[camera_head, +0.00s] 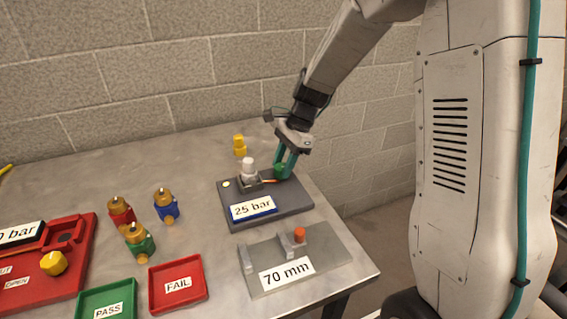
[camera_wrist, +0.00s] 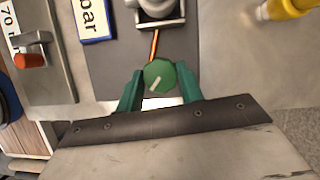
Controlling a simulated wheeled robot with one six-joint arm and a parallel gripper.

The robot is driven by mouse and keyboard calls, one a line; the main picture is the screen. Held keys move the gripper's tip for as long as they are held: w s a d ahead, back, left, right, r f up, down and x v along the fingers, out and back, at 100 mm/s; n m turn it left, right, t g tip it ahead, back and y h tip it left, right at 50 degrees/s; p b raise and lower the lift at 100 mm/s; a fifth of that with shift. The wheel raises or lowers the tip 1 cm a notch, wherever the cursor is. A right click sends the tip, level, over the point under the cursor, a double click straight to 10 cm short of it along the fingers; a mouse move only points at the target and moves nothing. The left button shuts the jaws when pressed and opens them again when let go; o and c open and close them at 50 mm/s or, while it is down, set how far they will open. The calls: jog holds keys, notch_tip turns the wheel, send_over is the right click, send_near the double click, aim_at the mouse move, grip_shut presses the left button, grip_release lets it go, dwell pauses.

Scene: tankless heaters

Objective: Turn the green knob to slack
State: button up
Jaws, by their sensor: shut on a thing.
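The green knob (camera_wrist: 160,75) sits between the two green fingers of my gripper (camera_wrist: 159,90) in the wrist view. It has a pale pointer line that slants toward the lower left of that view. My gripper (camera_head: 285,165) is shut on the knob from above, at the back right of the dark grey block (camera_head: 290,203) labelled "25 bar". In the head view the fingers largely hide the knob. An orange-red strip (camera_wrist: 154,45) runs from the knob toward the grey fitting (camera_wrist: 160,10). I see no "slack" marking.
A white-topped fitting (camera_head: 248,170) stands left of my gripper, with a yellow part (camera_head: 239,145) behind it. A grey "70 mm" fixture (camera_head: 330,250) with an orange knob (camera_head: 299,234) is in front. Red (camera_head: 205,293) and green (camera_head: 134,294) trays and several coloured valves lie left.

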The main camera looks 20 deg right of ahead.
jog(key=n+g, duration=0.1)
jog(key=n, duration=0.2)
jog(key=n+g+h, duration=0.1)
jog(key=n, duration=0.2)
jog(key=shift+w+a+n, duration=0.1)
jog(key=shift+w+n, duration=0.1)
jog(key=shift+n, duration=0.1)
jog(key=n+g+h, duration=0.1)
jog(key=n, duration=0.2)
jog(key=n+h, duration=0.1)
jog(key=n, duration=0.2)
jog(key=shift+w+a+g, duration=0.1)
jog(key=shift+a+g, duration=0.05)
jog(key=shift+g, duration=0.25)
jog(key=n+h, duration=0.1)
jog(key=n, duration=0.2)
jog(key=n+h, duration=0.1)
jog(key=n, duration=0.1)
jog(key=shift+a+n, duration=0.15)
jog(key=shift+n, duration=0.25)
jog(key=n+h, duration=0.1)
jog(key=n, duration=0.2)
jog(key=n+h, duration=0.1)
jog(key=n, duration=0.1)
jog(key=shift+a+n+t, duration=0.15)
jog(key=shift+n+t, duration=0.15)
jog(key=shift+n, duration=0.4)
jog(key=o, duration=1)
jog(key=v, duration=0.8)
jog(key=shift+a, duration=0.2)
